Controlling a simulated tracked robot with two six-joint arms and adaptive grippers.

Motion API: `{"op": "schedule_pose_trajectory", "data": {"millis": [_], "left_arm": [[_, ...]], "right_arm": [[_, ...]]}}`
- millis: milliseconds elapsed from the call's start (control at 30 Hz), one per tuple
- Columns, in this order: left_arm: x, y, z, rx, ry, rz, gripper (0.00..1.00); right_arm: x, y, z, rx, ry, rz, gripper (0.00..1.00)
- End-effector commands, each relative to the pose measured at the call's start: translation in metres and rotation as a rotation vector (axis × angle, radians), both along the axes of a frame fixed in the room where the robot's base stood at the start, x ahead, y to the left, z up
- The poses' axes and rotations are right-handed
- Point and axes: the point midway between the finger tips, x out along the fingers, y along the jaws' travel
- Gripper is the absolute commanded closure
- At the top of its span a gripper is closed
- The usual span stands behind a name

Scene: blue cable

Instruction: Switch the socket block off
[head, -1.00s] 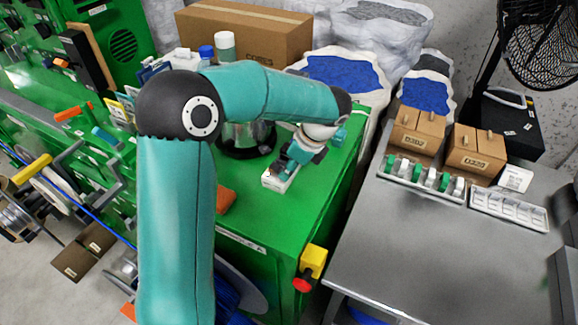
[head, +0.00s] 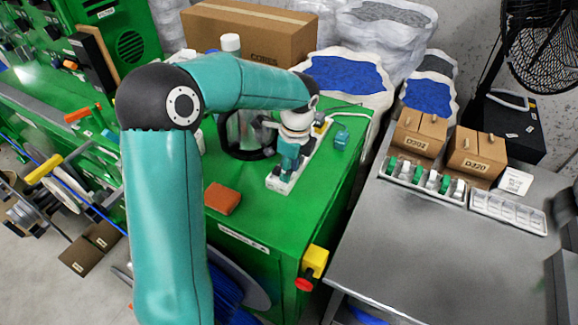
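The white socket block (head: 276,184) lies on the green machine top, running from near front to back right, in the head view. My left gripper (head: 287,174) is over it, pointing down at its near half, and hides part of its top. The fingertips are small and close to the block; I cannot tell whether they touch it or how far apart they are. The block's switch cannot be made out. A yellow piece (head: 321,126) shows at the block's far end, near a white cable (head: 343,106). My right gripper is not in view.
A glass-like vessel with a dark base (head: 243,150) stands just left of the block. A teal object (head: 341,139) lies right of it. An orange-brown block (head: 222,198) lies in front left. A red and yellow switch (head: 312,264) sits on the machine's side.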

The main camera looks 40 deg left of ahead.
Motion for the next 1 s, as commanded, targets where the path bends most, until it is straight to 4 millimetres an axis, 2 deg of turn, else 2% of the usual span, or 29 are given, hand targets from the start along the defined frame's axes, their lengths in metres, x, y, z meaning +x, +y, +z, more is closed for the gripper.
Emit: {"op": "schedule_pose_trajectory", "data": {"millis": [233,367,800,1000], "left_arm": [[0.001,0.0,0.002,0.001,-0.002,0.0,0.62],[0.002,-0.001,0.011,0.002,-0.003,0.0,0.62],[0.004,-0.009,0.092,0.001,-0.005,0.0,0.62],[0.004,-0.011,0.114,0.001,-0.002,0.0,0.62]], "right_arm": [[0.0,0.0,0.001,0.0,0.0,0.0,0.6],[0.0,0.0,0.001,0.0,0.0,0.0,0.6],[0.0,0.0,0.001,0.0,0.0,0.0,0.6],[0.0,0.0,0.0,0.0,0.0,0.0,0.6]]}}
